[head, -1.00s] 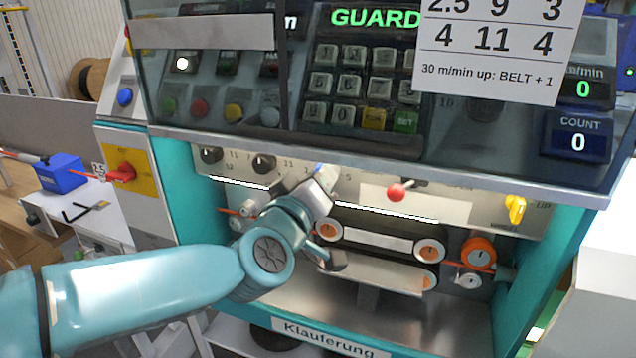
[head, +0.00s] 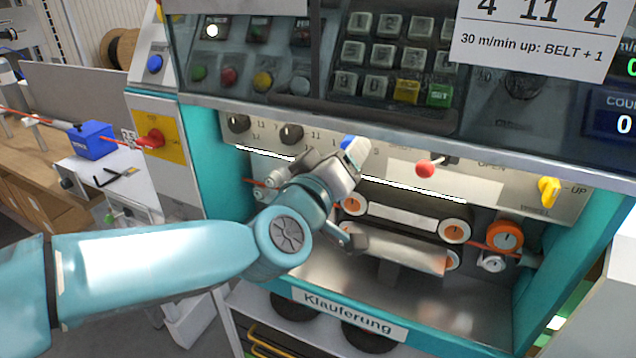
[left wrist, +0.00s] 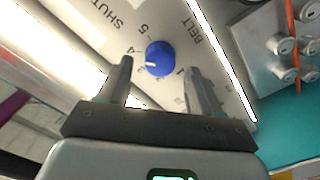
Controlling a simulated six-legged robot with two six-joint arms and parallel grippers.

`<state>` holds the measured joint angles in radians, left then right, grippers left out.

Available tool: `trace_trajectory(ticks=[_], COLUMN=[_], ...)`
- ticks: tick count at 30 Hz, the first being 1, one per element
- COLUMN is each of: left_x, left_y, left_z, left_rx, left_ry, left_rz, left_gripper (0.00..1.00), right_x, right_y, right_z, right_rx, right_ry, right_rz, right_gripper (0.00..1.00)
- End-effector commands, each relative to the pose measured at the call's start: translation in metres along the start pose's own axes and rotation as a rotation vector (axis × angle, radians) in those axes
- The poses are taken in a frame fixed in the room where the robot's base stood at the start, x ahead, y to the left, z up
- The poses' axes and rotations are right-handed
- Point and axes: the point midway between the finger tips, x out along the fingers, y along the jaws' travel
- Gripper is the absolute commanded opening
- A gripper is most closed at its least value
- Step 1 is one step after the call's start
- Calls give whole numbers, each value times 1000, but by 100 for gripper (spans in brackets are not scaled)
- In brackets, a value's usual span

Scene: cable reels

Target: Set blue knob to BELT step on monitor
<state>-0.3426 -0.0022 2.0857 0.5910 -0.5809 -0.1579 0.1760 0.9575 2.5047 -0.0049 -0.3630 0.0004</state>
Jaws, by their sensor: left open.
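The blue knob (left wrist: 159,58) sits on the machine panel beside the word BELT, with step numbers around it. Its white mark points left in the left wrist view, toward the side with the small 3 and 4; the exact step is hard to read. My left gripper (left wrist: 158,68) is open, its two fingers on either side of the knob in the picture, with no clear contact. In the head view the knob (head: 351,144) shows just past my left gripper (head: 347,156), partly hidden. The monitor's upper part is out of view. My right gripper is not in view.
A card (head: 535,38) reads "30 m/min up: BELT + 1". Two black knobs (head: 291,134) lie left of my gripper, a red-balled lever (head: 425,169) and a yellow knob (head: 548,191) right. Orange-hubbed rollers (head: 455,231) sit below. The panel overhang (head: 400,135) runs above.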

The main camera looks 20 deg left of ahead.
Motion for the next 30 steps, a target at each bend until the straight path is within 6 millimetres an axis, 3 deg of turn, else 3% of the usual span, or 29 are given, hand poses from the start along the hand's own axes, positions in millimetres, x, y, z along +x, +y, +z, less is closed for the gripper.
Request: trace_trajectory(ticks=[9,15,21,30], left_x=[-85,-125,-142,-143], left_y=[3,2,1,0], left_z=[-2,-2,0,0], left_rx=[-2,-1,0,1], left_ry=[1,1,1,1], left_rz=[6,4,2,1], left_gripper=[64,64,64,64], right_x=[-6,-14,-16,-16], right_y=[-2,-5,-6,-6], right_z=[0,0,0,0], right_rx=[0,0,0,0], right_ry=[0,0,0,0], right_rz=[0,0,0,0], right_gripper=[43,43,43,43])
